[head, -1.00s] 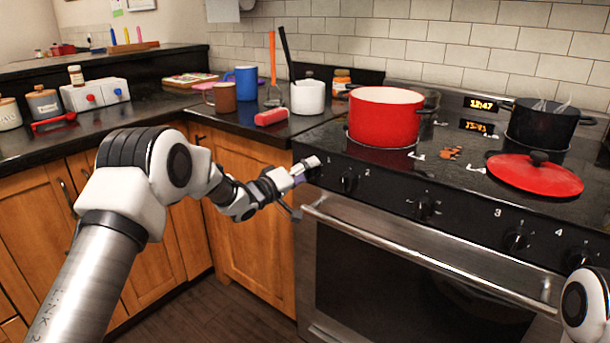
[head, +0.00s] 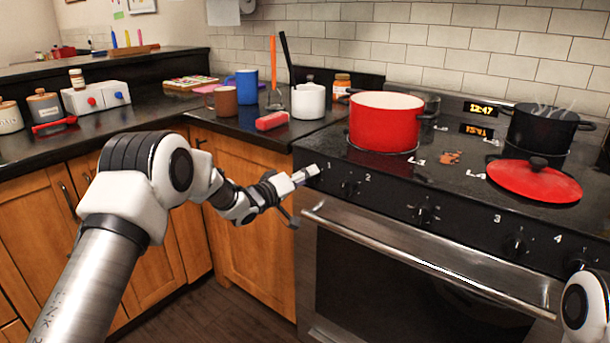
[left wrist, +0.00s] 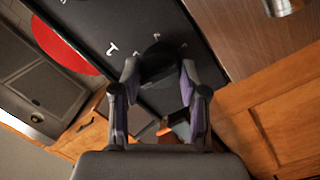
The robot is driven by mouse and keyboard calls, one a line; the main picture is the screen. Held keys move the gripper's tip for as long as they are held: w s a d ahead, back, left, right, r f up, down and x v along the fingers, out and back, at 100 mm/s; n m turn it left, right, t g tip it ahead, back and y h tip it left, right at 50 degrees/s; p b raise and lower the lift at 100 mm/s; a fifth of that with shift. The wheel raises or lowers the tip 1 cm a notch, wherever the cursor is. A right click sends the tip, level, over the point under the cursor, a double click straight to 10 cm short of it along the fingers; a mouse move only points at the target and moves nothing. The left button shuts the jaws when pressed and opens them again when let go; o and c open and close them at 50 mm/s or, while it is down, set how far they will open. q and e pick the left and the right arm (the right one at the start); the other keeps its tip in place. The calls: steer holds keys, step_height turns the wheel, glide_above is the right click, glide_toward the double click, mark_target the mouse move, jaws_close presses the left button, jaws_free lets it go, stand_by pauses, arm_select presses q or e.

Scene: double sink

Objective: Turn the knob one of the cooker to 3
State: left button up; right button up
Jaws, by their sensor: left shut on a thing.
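The cooker (head: 330,225) stands on the right in the head view, with a row of black knobs along its dark front panel. My left gripper (head: 306,174) is at the far left end of this panel, beside the printed 1. In the left wrist view, its two fingers are shut on a round black knob (left wrist: 158,62), one finger on each side. In the head view the gripper hides this knob, knob one. White marks show on the panel near it, but I cannot read the knob's setting. My right gripper is not in view.
Knob two (head: 349,188) is close to the right of the left gripper. The oven handle (head: 420,258) sticks out below the panel. A red pot (head: 384,125), a red lid (head: 534,182) and a black pot (head: 540,130) are on the cooktop. A dark counter adjoins at left.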

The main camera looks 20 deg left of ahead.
arm_select(q)
steer(key=m+y+b, duration=0.1)
steer(key=m+b, duration=0.4)
steer(key=m, duration=0.5)
steer(key=m+t+y+b, duration=0.1)
steer(key=m+b, duration=0.5)
steer(key=m, duration=0.3)
steer(key=m+y+b, duration=0.2)
steer(key=m+b, duration=0.4)
steer(key=m, duration=0.4)
steer(key=shift+s+d+f+m+t, duration=0.15)
steer(key=shift+d+f+m+t, duration=0.15)
steer(key=shift+f, duration=0.1)
steer(key=m+b, duration=0.2)
steer(key=shift+r+b, duration=0.3)
steer(key=shift+b, duration=0.1)
steer(key=shift+r, duration=0.1)
